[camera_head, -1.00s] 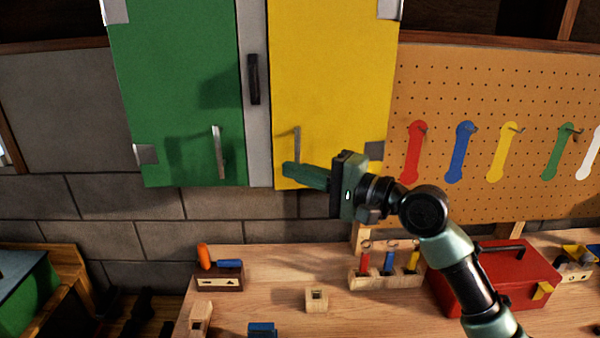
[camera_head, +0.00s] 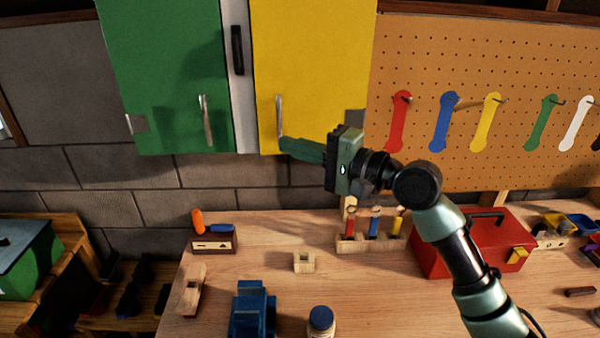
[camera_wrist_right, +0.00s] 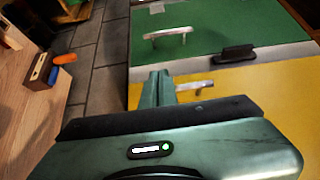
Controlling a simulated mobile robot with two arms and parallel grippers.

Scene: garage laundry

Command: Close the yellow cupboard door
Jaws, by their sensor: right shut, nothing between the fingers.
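The yellow cupboard door (camera_head: 315,70) hangs on the wall cupboard beside a green door (camera_head: 165,75), with a grey strip between them. It looks flush or nearly so with the green door; I cannot tell whether a small gap remains. Its slim metal handle (camera_head: 279,115) is near its lower left corner and also shows in the right wrist view (camera_wrist_right: 193,87). My right gripper (camera_head: 286,146) is shut and empty, its fingertips by the door's lower edge, just below the handle. Whether they touch the door is unclear. The fingers show in the wrist view (camera_wrist_right: 157,85). My left gripper is out of view.
A pegboard (camera_head: 470,60) with hanging coloured tools is right of the cupboard. The workbench (camera_head: 270,270) below carries a red toolbox (camera_head: 475,240), a tool rack (camera_head: 368,243), a blue vise-like object (camera_head: 252,308) and wooden blocks. The wall under the green door is clear.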

